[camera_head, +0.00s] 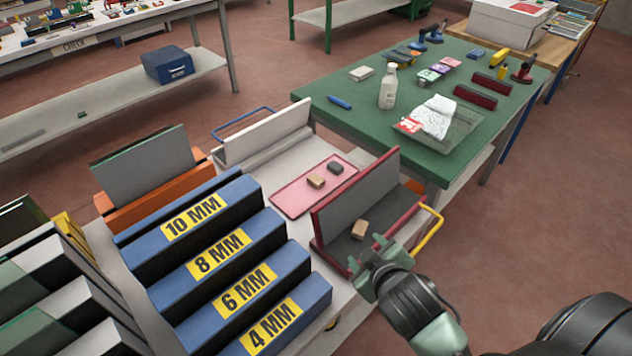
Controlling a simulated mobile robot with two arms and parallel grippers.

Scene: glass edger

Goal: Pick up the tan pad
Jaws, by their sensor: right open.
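A small tan pad (359,229) sits on the grey base of the red-framed rack (352,196), in front of its upright grey panel. Another small tan block (316,182) lies on the pink tray (290,200) beside a dark grey block (336,167). My right gripper (364,262) is open and empty, just in front of the tan pad in the rack. Whether a fingertip touches that pad, I cannot tell. My left gripper is out of view.
Blue stepped blocks (222,254) with yellow millimetre labels stand to the left. A yellow handle (430,230) sticks out right of the red rack. Behind, a green table (330,120) holds a white bottle (388,88) and tools.

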